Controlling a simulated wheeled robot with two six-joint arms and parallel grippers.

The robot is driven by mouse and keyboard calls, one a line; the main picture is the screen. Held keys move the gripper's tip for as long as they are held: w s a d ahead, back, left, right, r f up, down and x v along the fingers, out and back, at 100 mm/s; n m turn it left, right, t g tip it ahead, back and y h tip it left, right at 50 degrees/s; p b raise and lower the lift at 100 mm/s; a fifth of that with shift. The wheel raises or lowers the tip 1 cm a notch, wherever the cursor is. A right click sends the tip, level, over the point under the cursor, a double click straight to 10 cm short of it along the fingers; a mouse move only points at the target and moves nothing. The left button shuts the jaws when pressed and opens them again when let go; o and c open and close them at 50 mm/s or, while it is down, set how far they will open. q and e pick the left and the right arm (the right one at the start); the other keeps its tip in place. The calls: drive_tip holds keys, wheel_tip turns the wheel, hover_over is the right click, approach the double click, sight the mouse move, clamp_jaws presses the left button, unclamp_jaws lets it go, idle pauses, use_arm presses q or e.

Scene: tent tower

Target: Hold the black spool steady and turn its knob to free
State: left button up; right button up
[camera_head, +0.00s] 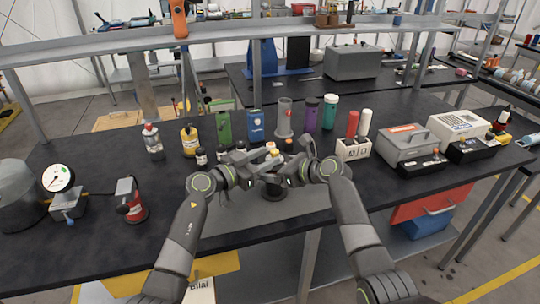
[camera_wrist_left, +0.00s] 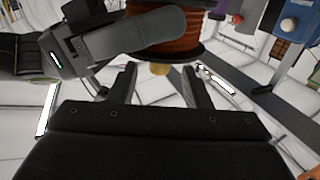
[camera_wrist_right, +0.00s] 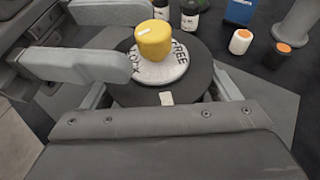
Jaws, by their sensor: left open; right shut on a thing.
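The black spool (camera_wrist_right: 188,84) stands upright on the bench in front of me; copper-coloured winding (camera_wrist_left: 165,35) shows on it in the left wrist view. A yellow knob (camera_wrist_right: 154,42) sits on its top, on a white dial (camera_wrist_right: 165,70) with the word FREE readable and other lettering partly covered. My right gripper (camera_wrist_right: 160,82) is shut on the spool, one finger to each side. My left gripper (camera_wrist_left: 159,70) is open above the spool, its fingertips close to the knob on either side; I cannot tell whether they touch it. In the head view my grippers hide most of the spool (camera_head: 273,191).
Behind the spool stand small dark bottles (camera_head: 201,156), a blue box (camera_head: 256,125) and a grey cylinder stand (camera_head: 284,118). A gauge (camera_head: 58,178) and a red-black device (camera_head: 131,204) are at left; a grey toolbox (camera_head: 411,145) is at right. The bench front left of centre is clear.

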use_arm(q)
drive_tip(key=shift+x, duration=1.1)
clamp_jaws()
